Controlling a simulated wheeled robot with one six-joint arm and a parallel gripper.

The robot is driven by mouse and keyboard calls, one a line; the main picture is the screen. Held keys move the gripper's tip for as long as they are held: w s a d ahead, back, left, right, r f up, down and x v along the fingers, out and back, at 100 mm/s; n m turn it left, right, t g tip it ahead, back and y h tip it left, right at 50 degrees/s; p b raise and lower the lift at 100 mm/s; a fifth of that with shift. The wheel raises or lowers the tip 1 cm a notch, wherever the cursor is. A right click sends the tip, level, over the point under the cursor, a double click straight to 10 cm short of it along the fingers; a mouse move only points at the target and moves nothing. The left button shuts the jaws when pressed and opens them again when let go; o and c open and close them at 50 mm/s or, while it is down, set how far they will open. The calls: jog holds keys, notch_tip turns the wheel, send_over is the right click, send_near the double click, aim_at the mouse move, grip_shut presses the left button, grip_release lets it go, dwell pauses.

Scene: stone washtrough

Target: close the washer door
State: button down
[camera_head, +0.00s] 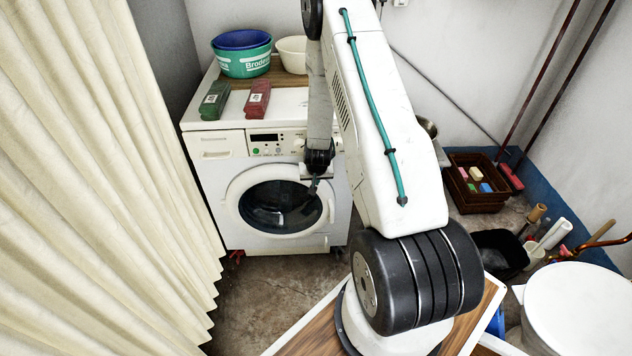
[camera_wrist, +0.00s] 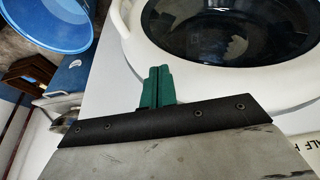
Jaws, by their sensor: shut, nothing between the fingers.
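The white washer (camera_head: 212,232) stands against the back wall. Its round door (camera_head: 232,205), a white ring around dark glass, lies flat or nearly flat against the front; I cannot tell whether it is latched. In the wrist view the door's white ring (camera_wrist: 140,62) and dark glass (camera_wrist: 230,28) fill the upper right. My gripper (camera_head: 313,186) is in front of the door's upper right part. Its green fingers (camera_wrist: 157,84) are together and empty, close to the ring; contact is unclear. My arm hides part of the washer's right side.
Green and red boxes (camera_head: 257,98), a green tub (camera_head: 243,60) and a pale bowl (camera_head: 292,54) stand on top of the washer. A cream curtain (camera_head: 95,170) hangs at left. A brown crate (camera_head: 478,202) is on the floor at right. Bare floor (camera_head: 270,285) lies before the washer.

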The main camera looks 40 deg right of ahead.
jog(key=s+a+r, duration=0.5)
jog(key=r, duration=0.4)
jog(key=shift+s, duration=0.35)
jog(key=s+a+g+y, duration=0.2)
jog(key=s+a+y, duration=0.1)
jog(key=s+a, duration=0.15)
jog(key=s+a+r+n, duration=0.2)
jog(key=s+a+r, duration=0.4)
jog(key=r, duration=0.6)
jog(key=s+a+r+n, duration=0.3)
jog(key=s+a+r, duration=0.4)
jog(key=r, duration=0.6)
jog(key=s+a+r+n, duration=0.2)
jog(key=s+a+r, duration=0.5)
jog(key=r, duration=0.5)
jog(key=shift+s+r+n, duration=0.3)
jog(key=shift+s+n, duration=0.1)
jog(key=shift+s, duration=0.15)
